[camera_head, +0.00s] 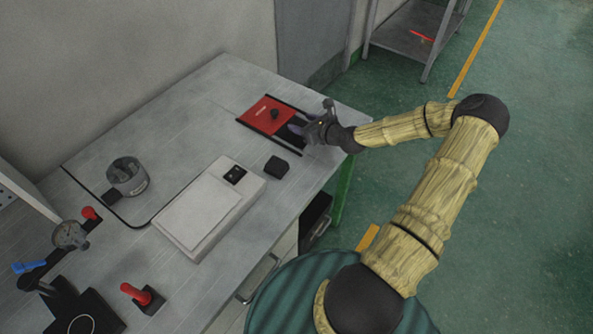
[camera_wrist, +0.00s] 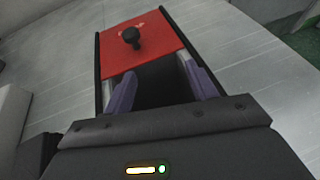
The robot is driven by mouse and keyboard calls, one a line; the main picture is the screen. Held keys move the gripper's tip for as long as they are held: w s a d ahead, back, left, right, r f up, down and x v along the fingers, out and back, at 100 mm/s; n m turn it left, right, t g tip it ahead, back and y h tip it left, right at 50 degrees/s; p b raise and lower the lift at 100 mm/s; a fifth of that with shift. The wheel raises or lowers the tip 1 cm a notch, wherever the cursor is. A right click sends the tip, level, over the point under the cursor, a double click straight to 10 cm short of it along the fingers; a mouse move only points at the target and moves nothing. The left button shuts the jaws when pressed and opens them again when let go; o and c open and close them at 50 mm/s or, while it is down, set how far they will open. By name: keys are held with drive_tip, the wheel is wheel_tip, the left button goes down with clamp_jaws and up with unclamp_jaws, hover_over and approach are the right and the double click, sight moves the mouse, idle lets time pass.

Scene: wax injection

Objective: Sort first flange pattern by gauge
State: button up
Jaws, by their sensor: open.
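A black-sided box with a red sliding lid (camera_head: 262,110) lies at the far end of the bench. Its black knob and red lid (camera_wrist: 152,42) also show in the wrist view. The lid covers the far part, and the near part is a dark opening. My gripper (camera_head: 300,130) is at this near end. In the wrist view my gripper (camera_wrist: 160,82) is open, its two purple-grey fingers spread across the dark opening with nothing visible between them. A dial gauge (camera_head: 70,235) stands at the left of the bench. I cannot make out any flange pattern.
A pale flat device with a black panel (camera_head: 210,208) lies mid-bench, with a small black block (camera_head: 277,167) beside it. A round grey metal part (camera_head: 127,175) sits behind. A red-handled tool (camera_head: 142,297) stands at the near edge. A shelf (camera_head: 415,32) stands beyond.

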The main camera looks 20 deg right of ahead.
drive_tip(key=v, duration=1.7)
drive_tip(key=shift+a, duration=0.1)
idle(0.4)
drive_tip(key=a+f+n+g, duration=0.1)
drive_tip(key=a+n, duration=0.1)
drive_tip(key=s+a+f+n+g+p, duration=0.1)
drive_tip(key=a+n+g, duration=0.1)
drive_tip(key=a+n, duration=0.1)
drive_tip(key=s+a+f+n+g+p, duration=0.1)
drive_tip(key=a+n+g, duration=0.1)
drive_tip(key=shift+s+a+f+n+y, duration=0.15)
drive_tip(key=shift+a+f+n+y, duration=0.15)
drive_tip(key=shift+a+y, duration=0.1)
drive_tip(key=s+a+n+g, duration=0.1)
drive_tip(key=n, duration=0.1)
drive_tip(key=s+a+n+g+h+p, duration=0.1)
drive_tip(key=n, duration=0.1)
drive_tip(key=s+a+n+g+p, duration=0.1)
drive_tip(key=n, duration=0.1)
drive_tip(key=shift+s+r+g, duration=0.15)
drive_tip(key=shift+g, duration=0.15)
drive_tip(key=s+a+r+n+h+p, duration=0.2)
drive_tip(key=s+a+r+n, duration=0.1)
drive_tip(key=r+n, duration=0.6)
drive_tip(key=s+a+r+n+g+h+p, duration=0.1)
drive_tip(key=s+a+r+n+h+p, duration=0.1)
drive_tip(key=r+n, duration=0.7)
drive_tip(key=shift+s+a+r+h+p, duration=0.3)
drive_tip(key=shift+s+a+r+p, duration=0.45)
drive_tip(key=shift+a, duration=0.35)
